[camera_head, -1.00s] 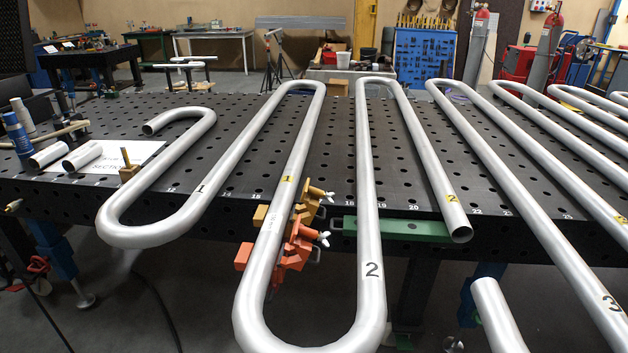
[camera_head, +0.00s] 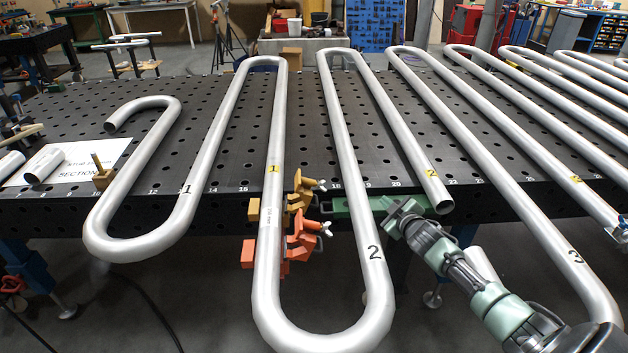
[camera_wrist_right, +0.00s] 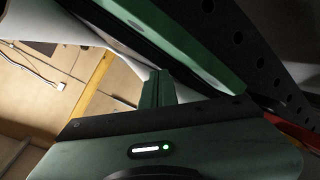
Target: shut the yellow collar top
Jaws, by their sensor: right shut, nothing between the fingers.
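The yellow collar (camera_head: 301,191) sits at the tube run with the yellow 1 label, by the table's front edge. Its parts show on both sides of the tube, with a knobbed bolt sticking out to the right. No yellow band crosses the tube's front; how far the top stands open is hard to tell. My right gripper (camera_head: 393,225) is right of the collar, apart from it, beyond the tube run marked 2. In the right wrist view its fingers (camera_wrist_right: 157,88) are together and empty. The left gripper is not in view.
An orange collar (camera_head: 300,241) sits just below the yellow one on the same tube. The silver coil (camera_head: 372,262) has a bend hanging past the table edge, between my right gripper and the collars. A green bar (camera_head: 340,207) lies along the perforated table's edge (camera_head: 220,203).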

